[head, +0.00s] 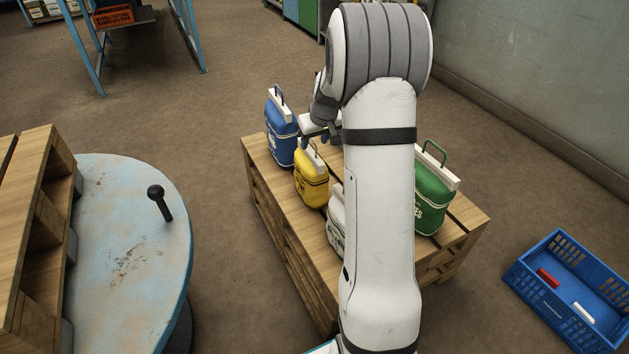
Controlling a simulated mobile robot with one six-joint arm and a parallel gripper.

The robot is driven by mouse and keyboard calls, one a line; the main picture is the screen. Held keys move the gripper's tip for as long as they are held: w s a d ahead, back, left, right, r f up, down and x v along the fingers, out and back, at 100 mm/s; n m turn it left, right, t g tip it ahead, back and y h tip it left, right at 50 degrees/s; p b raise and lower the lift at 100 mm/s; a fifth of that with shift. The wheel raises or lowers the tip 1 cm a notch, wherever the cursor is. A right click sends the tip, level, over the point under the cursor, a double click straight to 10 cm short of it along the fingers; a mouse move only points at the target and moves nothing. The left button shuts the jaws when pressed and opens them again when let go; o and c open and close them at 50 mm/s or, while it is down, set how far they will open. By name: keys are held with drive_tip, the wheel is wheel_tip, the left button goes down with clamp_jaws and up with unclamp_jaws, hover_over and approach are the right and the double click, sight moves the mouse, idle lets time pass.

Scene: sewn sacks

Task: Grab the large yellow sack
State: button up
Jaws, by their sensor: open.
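A yellow sack (311,183) with a white top strip and a handle stands upright on a wooden pallet stack (292,262). It is the only yellow sack I can see, and my arm may hide others. My gripper (318,138) is open, just above and behind the top of the yellow sack in the head view. It looks empty. I cannot tell whether its fingers touch the handle. My arm covers the middle of the pallet stack.
A blue sack (281,136) stands close behind left, a partly hidden white sack (336,232) in front, and a green sack (431,203) at right. A round table (125,240) with a black knob is left. A blue crate (545,310) lies right on the floor.

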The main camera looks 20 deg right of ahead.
sight(311, 152)
drive_tip(key=b+x, duration=0.3)
drive_tip(key=x, duration=0.3)
drive_tip(key=shift+a+f, duration=0.1)
drive_tip(key=shift+f, duration=0.05)
drive_tip(key=shift+c, duration=0.3)
drive_tip(key=c, duration=0.9)
clamp_jaws()
drive_tip(key=shift+s+f, duration=0.1)
drive_tip(key=shift+s, duration=0.05)
